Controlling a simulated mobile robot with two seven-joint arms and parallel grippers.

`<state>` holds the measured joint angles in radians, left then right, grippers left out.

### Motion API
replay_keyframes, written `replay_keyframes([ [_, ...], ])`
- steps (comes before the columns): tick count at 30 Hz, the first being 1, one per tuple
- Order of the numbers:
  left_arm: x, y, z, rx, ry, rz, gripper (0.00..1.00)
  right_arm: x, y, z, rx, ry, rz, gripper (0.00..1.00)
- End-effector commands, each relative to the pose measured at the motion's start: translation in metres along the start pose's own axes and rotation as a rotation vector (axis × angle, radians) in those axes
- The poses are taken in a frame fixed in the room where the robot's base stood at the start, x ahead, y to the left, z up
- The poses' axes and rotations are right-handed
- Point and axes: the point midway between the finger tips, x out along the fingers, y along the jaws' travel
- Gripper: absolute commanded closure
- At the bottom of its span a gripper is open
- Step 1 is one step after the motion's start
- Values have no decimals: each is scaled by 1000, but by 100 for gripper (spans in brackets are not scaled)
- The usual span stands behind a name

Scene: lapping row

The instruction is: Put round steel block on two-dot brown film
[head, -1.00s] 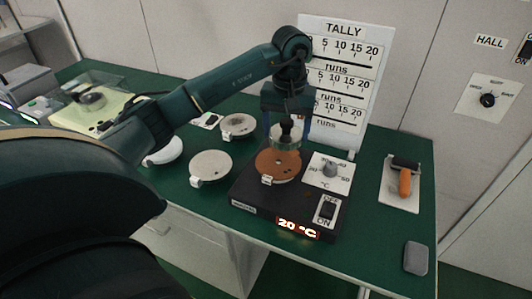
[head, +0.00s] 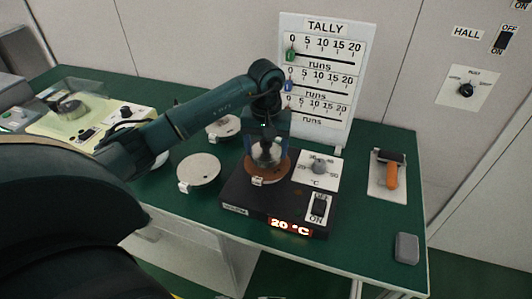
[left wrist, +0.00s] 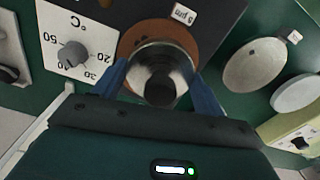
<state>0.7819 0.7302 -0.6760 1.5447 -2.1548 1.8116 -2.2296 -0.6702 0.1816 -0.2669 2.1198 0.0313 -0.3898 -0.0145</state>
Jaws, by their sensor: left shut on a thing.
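The round steel block (head: 267,153) is shiny, with a dark knob on top. My left gripper (head: 267,147) is shut on it, one blue finger on each side, and it also shows in the left wrist view (left wrist: 160,75). The brown film (head: 280,172) is a round disc on the black heater unit, with a small white tag at its front edge. The block is upright over this disc and hides much of it in the left wrist view (left wrist: 140,32). I cannot tell whether the block touches the disc. No dots can be made out. My right gripper is out of view.
The heater unit (head: 240,200) has a dial, a switch and a display reading 20 °C. Pale tagged discs (head: 199,169) lie to its left. A tally board (head: 325,75) stands behind. An orange-handled roller (head: 391,175) and a grey block (head: 406,248) are at right.

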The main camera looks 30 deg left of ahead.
Motion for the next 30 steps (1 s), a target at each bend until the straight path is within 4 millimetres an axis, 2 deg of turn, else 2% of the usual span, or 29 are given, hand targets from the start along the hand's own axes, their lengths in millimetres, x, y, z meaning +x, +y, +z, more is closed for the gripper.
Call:
replay_keyframes([
  [6, 23, 0, 0, -1, 1, 2, 83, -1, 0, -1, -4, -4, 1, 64],
  [17, 27, 0, -1, 0, 4, 2, 83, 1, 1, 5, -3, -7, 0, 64],
  [18, 28, 0, 0, 0, 0, -1, 27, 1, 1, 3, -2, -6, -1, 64],
  [25, 28, 0, 0, 0, -1, -1, 8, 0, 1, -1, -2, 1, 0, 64],
  [30, 28, 0, 0, 0, -1, -1, 7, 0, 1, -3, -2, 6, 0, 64],
])
